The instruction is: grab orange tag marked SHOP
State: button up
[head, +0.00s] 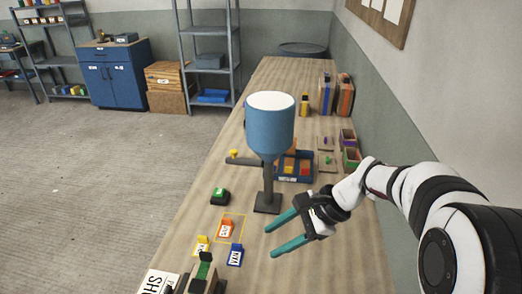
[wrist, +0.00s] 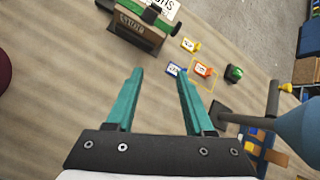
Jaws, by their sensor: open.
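The orange tag (head: 226,229) lies on the wooden bench inside a thin yellow outlined square. Its white label is too small to read. In the wrist view the orange tag (wrist: 203,69) is just beyond and right of my right fingertip. A yellow tag (head: 201,245) lies left of it and a blue tag (head: 235,257) lies nearer the camera. My gripper (head: 271,241) is open and empty, above the bench to the right of the tags. Its two teal fingers also show in the wrist view (wrist: 159,73), with bare bench between them.
A blue funnel-shaped hopper on a post (head: 268,130) stands just behind my gripper. A black block with a green top (head: 219,196) lies left of the post. A brown fixture (head: 203,276) and a white sign (head: 158,282) are at the near edge. Bins line the wall at right.

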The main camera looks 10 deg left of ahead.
jog(key=w+a+f+m+t+y, duration=0.1)
jog(key=w+f+m, duration=0.1)
jog(key=w+f, duration=0.3)
jog(key=w+a+f+m+y, duration=0.1)
jog(key=w+f+m+y, duration=0.15)
jog(key=w, duration=0.45)
jog(key=m+t, duration=0.2)
jog(key=m, duration=0.1)
send_near(232, 226)
jog(key=shift+y, duration=0.25)
jog(key=x, duration=0.3)
jog(key=r+x, duration=0.1)
jog(key=x, duration=0.4)
jog(key=shift+w+a+r, duration=0.15)
jog(key=shift+w+a, duration=0.15)
jog(key=shift+a, duration=0.45)
grip_shut()
